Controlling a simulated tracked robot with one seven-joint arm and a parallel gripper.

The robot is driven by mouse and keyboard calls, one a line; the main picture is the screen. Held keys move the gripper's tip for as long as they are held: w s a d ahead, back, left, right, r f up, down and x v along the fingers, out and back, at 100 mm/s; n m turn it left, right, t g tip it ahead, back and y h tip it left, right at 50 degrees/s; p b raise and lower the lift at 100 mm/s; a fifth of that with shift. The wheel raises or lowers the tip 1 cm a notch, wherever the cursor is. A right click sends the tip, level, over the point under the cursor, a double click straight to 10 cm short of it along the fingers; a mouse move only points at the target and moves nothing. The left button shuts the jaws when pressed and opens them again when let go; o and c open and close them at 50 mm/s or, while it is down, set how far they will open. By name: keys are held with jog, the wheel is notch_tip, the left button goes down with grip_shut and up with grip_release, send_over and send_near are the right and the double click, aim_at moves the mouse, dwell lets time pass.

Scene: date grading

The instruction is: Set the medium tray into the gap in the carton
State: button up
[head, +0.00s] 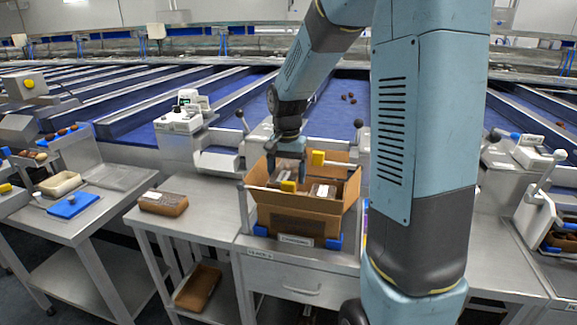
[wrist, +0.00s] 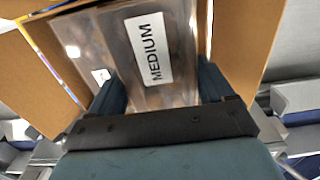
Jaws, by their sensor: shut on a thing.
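The open cardboard carton (head: 300,226) stands on the steel bench with its flaps spread. My gripper (head: 288,172) reaches down into the carton's opening from above. In the wrist view my gripper (wrist: 165,92) is shut on the medium tray (wrist: 115,45), a clear-lidded tray with a white label reading MEDIUM. The carton's brown walls (wrist: 245,40) show on both sides of the tray. Another lidded tray (head: 322,191) with a white label shows inside the carton at right. The held tray's underside and the gap's floor are hidden.
A lidded tray of dates (head: 163,202) lies on the bench left of the carton. A brown tray (head: 198,287) is on the lower shelf. A ball-topped lever (head: 358,125) stands behind.

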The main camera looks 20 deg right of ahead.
jog(key=shift+f, duration=2.8)
jog(key=shift+f, duration=0.3)
jog(key=o, duration=1)
jog(key=shift+w+r, duration=0.1)
jog(key=shift+r, duration=5.85)
jog(key=shift+r, duration=0.1)
